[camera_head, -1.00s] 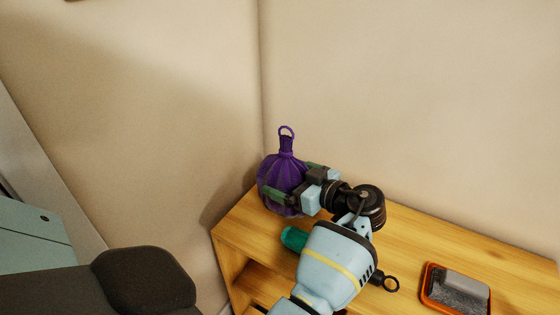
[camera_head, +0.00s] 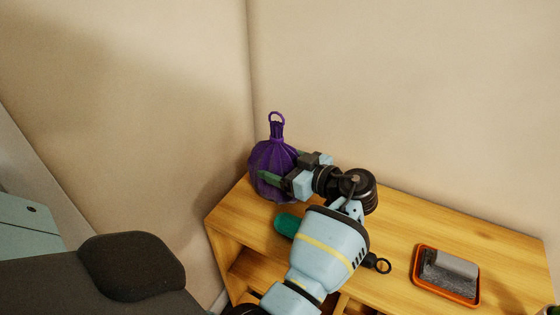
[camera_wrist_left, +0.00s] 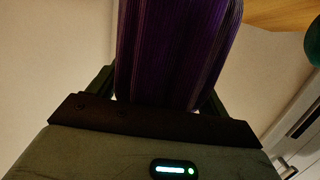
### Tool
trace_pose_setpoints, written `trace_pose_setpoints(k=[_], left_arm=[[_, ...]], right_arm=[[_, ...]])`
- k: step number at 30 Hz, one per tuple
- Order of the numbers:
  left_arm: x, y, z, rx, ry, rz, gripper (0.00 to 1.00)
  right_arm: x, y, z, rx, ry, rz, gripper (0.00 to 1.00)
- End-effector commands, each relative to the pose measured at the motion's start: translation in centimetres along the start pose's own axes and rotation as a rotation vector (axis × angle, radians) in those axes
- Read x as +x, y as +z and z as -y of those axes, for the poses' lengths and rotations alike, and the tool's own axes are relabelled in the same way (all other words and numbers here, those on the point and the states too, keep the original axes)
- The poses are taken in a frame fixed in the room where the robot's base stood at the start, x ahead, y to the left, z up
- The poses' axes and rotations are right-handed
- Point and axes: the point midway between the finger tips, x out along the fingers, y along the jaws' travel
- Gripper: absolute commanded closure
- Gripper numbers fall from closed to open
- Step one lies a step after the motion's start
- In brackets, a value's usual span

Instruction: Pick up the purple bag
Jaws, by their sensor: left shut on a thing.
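The purple bag (camera_head: 272,160) is round and ribbed, with a gathered neck and a loop on top. It is upright at the left end of the wooden shelf top, near the wall corner. My left gripper (camera_head: 283,178) is shut on the bag's body, with a finger on each side. In the left wrist view the purple bag (camera_wrist_left: 178,50) fills the space between the dark fingers of the gripper (camera_wrist_left: 160,85). I cannot tell whether the bag's bottom touches the wood. My right gripper is not in view.
The wooden shelf (camera_head: 405,235) has open compartments below. A green object (camera_head: 287,224) lies beside my arm, partly hidden. An orange-rimmed tray (camera_head: 418,283) holding a grey block (camera_head: 450,268) sits at the right. Walls stand close behind and left.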

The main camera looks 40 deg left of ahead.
Motion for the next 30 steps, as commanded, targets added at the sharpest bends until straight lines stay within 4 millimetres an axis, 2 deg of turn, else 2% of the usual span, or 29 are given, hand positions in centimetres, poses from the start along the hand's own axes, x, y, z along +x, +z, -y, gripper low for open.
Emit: trace_pose_setpoints(k=[5,15,21,25,30], left_arm=[[-0.4,-2.2,0.0,-0.008,0.001,-0.002,0.53],[-2.1,-10.3,0.0,-0.011,0.002,-0.002,0.53],[-3.0,-14.6,0.0,-0.009,0.001,-0.001,0.53],[-3.3,-16.3,0.0,-0.007,0.001,-0.001,0.53],[-3.5,-17.5,0.0,-0.004,0.001,-0.002,0.53]], right_arm=[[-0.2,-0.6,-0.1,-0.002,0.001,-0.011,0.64],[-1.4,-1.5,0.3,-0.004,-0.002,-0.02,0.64],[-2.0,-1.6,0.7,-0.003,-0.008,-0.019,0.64],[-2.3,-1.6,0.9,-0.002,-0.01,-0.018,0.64],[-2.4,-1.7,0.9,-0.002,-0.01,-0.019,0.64]])
